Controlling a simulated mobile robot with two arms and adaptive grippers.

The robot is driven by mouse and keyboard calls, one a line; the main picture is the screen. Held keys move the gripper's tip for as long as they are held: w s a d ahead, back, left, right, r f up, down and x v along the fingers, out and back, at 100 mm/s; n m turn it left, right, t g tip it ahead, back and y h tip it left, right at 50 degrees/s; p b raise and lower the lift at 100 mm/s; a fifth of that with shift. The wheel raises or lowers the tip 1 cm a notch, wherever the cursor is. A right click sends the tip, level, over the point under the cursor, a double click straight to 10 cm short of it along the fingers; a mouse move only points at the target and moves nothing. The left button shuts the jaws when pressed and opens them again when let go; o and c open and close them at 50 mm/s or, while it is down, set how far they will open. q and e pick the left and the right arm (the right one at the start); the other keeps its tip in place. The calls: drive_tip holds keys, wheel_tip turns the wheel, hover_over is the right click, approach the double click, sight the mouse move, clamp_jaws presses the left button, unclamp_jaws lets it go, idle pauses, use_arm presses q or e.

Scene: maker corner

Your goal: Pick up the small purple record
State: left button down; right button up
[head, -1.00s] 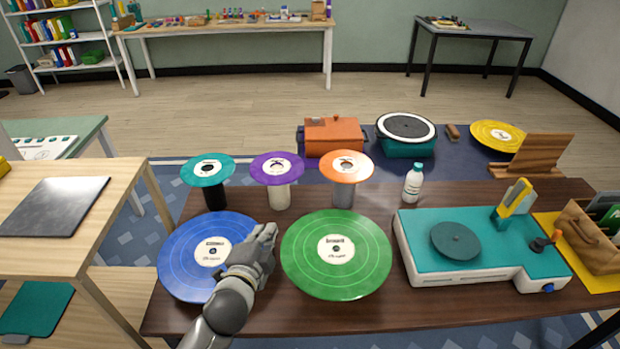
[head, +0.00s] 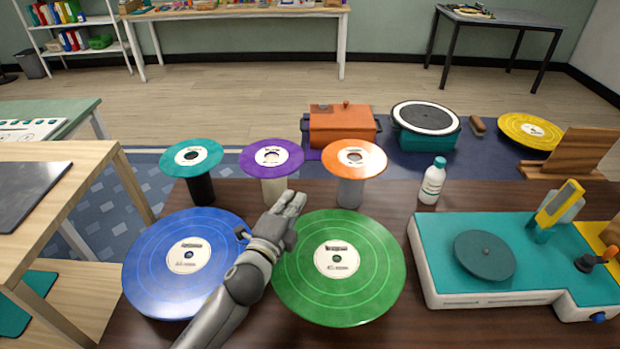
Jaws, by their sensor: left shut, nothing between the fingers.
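The small purple record (head: 290,164) lies flat on top of a white cylindrical stand (head: 274,191) near the back of the dark table. Its label is pale with a hole in the middle. My left gripper (head: 294,205) is shut and empty. It is in front of the purple record's stand and a little to its right, above the gap between the large blue and green records, and it does not touch the purple record. My right gripper is not in view.
A small teal record (head: 178,156) and a small orange record (head: 372,155) rest on stands either side. Large blue (head: 150,265) and green (head: 375,285) records lie in front. A white bottle (head: 432,183) and a teal turntable (head: 440,250) are to the right.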

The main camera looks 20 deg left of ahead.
use_arm(q)
drive_tip(key=shift+w, duration=0.45)
drive_tip(key=w, duration=0.8)
drive_tip(key=shift+w+d+p, duration=0.3)
drive_tip(key=shift+w+p, duration=0.05)
drive_tip(key=shift+p, duration=0.05)
drive_tip(key=shift+r, duration=0.1)
drive_tip(key=shift+s+a+p, duration=0.3)
drive_tip(key=shift+a, duration=0.55)
